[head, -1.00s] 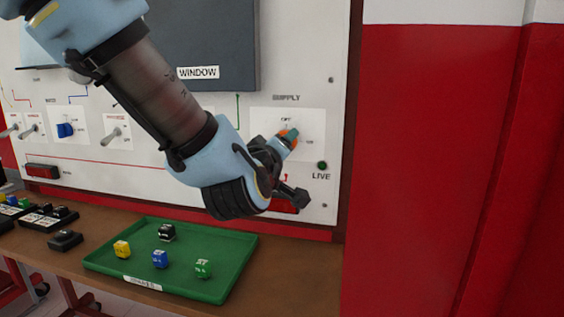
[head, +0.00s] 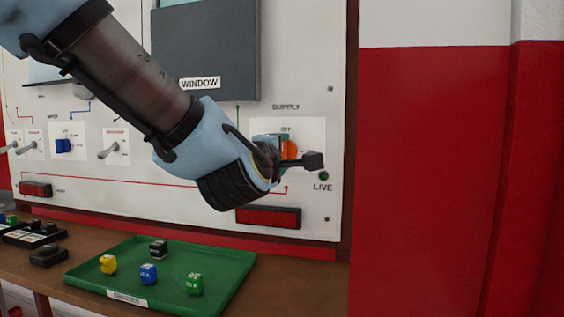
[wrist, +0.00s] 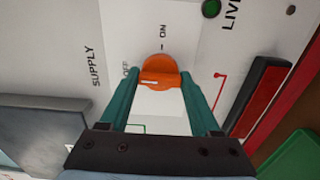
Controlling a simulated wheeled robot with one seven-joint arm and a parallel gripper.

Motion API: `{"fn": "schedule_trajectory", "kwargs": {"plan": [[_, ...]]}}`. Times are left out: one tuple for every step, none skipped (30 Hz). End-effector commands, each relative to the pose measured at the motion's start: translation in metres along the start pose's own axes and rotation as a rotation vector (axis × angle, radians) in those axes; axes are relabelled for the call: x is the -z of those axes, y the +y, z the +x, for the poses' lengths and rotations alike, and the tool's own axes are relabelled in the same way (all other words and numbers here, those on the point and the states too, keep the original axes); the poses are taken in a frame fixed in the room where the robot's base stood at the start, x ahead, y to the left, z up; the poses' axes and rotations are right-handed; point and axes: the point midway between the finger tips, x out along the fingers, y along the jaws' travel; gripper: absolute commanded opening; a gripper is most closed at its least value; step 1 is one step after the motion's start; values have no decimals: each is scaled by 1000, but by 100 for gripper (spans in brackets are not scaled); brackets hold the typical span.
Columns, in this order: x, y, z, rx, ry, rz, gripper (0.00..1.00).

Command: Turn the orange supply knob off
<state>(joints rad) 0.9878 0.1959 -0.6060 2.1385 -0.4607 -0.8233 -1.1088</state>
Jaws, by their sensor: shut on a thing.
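The orange supply knob (head: 290,148) sits on a white plate on the upright panel, under the word SUPPLY; OFF is printed above it. In the wrist view the knob (wrist: 160,72) is between my two teal fingers, with OFF to its left and ON above it. A pale mark on the knob lies on its lower left, roughly on the OFF side; its exact aim is hard to tell. My gripper (wrist: 158,80) is shut on the knob. In the head view my gripper (head: 283,147) hides part of the knob and its plate.
The dark green LIVE lamp (head: 324,176) is right below the knob, and a red block (head: 268,217) is beneath. The grey window box (head: 205,50) juts out at upper left. A green tray (head: 215,300) with several small blocks lies on the bench below.

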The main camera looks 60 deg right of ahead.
Motion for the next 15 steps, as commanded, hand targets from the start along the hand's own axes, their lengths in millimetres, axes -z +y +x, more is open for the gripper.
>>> {"fn": "schedule_trajectory", "kwargs": {"plan": [[1, -1, 0, 0, 1, -11, 8], [0, -1, 0, 0, 1, -16, 8], [0, -1, 0, 1, 1, -22, 8], [0, -1, 0, 1, 1, -26, 8], [0, -1, 0, 1, 1, -29, 8], [0, -1, 0, 1, 1, -33, 8], [0, -1, 0, 2, 1, -35, 8], [0, -1, 0, 2, 1, -36, 8], [0, -1, 0, 2, 1, -37, 8], [0, -1, 0, 2, 1, -37, 8], [0, -1, 0, 2, 1, -37, 8], [0, -1, 0, 2, 1, -37, 8], [0, -1, 0, 2, 1, -37, 8], [0, -1, 0, 2, 1, -37, 8], [0, -1, 0, 2, 1, -37, 8]]}}
